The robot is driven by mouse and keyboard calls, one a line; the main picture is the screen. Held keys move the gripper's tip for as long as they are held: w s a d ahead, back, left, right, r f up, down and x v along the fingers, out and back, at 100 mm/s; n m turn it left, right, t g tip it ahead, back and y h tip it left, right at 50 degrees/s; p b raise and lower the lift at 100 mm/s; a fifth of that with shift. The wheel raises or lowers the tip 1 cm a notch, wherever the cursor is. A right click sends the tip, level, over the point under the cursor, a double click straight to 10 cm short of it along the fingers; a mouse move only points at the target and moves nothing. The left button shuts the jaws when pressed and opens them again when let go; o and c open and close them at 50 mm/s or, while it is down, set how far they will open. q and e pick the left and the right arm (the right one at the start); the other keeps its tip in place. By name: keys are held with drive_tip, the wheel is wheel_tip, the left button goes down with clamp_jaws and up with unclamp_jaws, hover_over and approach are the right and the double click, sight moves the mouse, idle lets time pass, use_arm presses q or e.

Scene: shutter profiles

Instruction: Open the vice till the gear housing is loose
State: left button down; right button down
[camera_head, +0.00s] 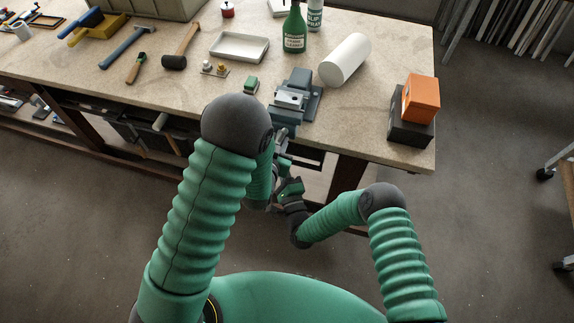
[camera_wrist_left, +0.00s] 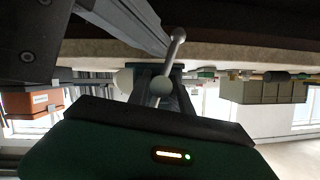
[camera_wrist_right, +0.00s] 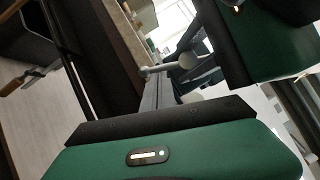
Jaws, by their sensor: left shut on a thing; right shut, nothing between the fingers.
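The blue-grey vice (camera_head: 298,84) is fixed at the bench's front edge. A pale metal piece, apparently the gear housing (camera_head: 290,99), sits at its jaws; I cannot tell how tightly. The vice's ball-ended handle bar shows in the left wrist view (camera_wrist_left: 171,60) and the right wrist view (camera_wrist_right: 160,69), with the round screw head (camera_wrist_left: 163,86) beside it. My left gripper (camera_head: 283,163) is shut on the handle in front of the vice; its fingertips are mostly hidden. My right gripper (camera_head: 290,187) is shut and empty, just below the left one.
A green block (camera_head: 251,84), a white tray (camera_head: 239,46), a green bottle (camera_head: 295,30) and a white cylinder (camera_head: 344,60) surround the vice. An orange box (camera_head: 421,98) stands on a dark box (camera_head: 408,128) at right. Mallet (camera_head: 180,50) and hammer (camera_head: 126,46) lie left.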

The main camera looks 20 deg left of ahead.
use_arm(q)
drive_tip(key=shift+s+f, duration=0.15)
drive_tip(key=shift+f, duration=0.1)
drive_tip(key=shift+d, duration=0.25)
use_arm(e)
drive_tip(key=shift+w+a+r, duration=0.15)
drive_tip(key=shift+a+r, duration=0.05)
drive_tip(key=shift+a, duration=0.25)
use_arm(q)
drive_tip(key=c, duration=1.5)
unclamp_jaws()
drive_tip(key=shift+o, duration=1.3)
drive_tip(key=shift+r, duration=0.1)
drive_tip(key=shift+o, duration=0.4)
drive_tip(key=shift+a, duration=0.15)
drive_tip(key=shift+r, duration=0.1)
